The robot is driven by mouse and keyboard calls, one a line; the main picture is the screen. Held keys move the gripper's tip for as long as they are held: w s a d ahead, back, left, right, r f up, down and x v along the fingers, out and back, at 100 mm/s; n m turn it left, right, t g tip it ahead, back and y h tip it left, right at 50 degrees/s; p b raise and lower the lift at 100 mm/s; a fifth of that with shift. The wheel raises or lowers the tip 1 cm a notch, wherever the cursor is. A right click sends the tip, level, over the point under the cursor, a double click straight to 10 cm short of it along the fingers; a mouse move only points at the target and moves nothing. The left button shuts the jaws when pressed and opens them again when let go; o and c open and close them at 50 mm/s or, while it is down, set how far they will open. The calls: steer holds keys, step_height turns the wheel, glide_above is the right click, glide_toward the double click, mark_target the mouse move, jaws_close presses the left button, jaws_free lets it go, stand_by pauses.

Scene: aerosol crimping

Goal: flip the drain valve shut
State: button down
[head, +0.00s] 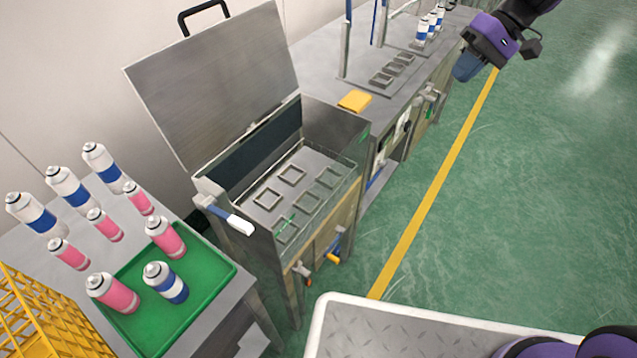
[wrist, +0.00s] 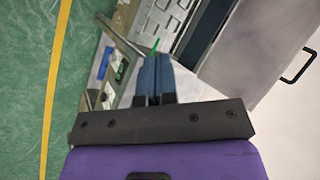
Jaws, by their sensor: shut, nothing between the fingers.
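The open steel tank (head: 345,190) has two small valve-like fittings low on its front. My gripper (head: 464,70) is at the upper right in the head view, above the floor beside the far bench and well apart from both fittings. Its blue fingers (wrist: 153,78) are shut and empty in the wrist view. The fittings are not clearly made out in the wrist view.
The tank's lid (head: 215,85) stands raised. A white-tipped blue lever (head: 228,216) juts from its left side. A green tray (head: 215,275) with cans is at lower left, near a yellow crate (head: 40,315). The green floor (head: 500,230) at right is clear.

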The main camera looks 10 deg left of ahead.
mark_target(305, 277)
steer(key=w+a+f+g+y, duration=0.15)
steer(key=a+f, duration=0.25)
steer(key=f, duration=0.8)
steer(key=w+a+f+n+g+y, duration=0.1)
steer(key=w+a+f+y, duration=0.2)
steer(key=f, duration=0.8)
steer(key=w+a+f+g+y, duration=0.15)
steer(key=a+f, duration=0.35)
steer(key=f, duration=0.7)
steer(key=s+f+y, duration=0.1)
steer(key=s+f, duration=0.5)
steer(key=f, duration=0.5)
steer(key=s+a+f+y, duration=0.1)
steer(key=s+f, duration=0.4)
steer(key=f, duration=0.6)
steer(key=s+a+f+m+y, duration=0.1)
steer(key=s+f+y, duration=0.1)
steer(key=s+f, duration=0.4)
step_height(305, 277, down, 5)
steer(key=shift+s+r+t+y, duration=0.1)
steer(key=shift+s+t+y, duration=0.2)
steer(key=shift+t, duration=0.1)
steer(key=s+d+x, duration=0.1)
steer(key=s+x, duration=0.1)
steer(key=x, duration=1)
steer(key=shift+s+a, duration=0.35)
steer(key=shift+s, duration=0.15)
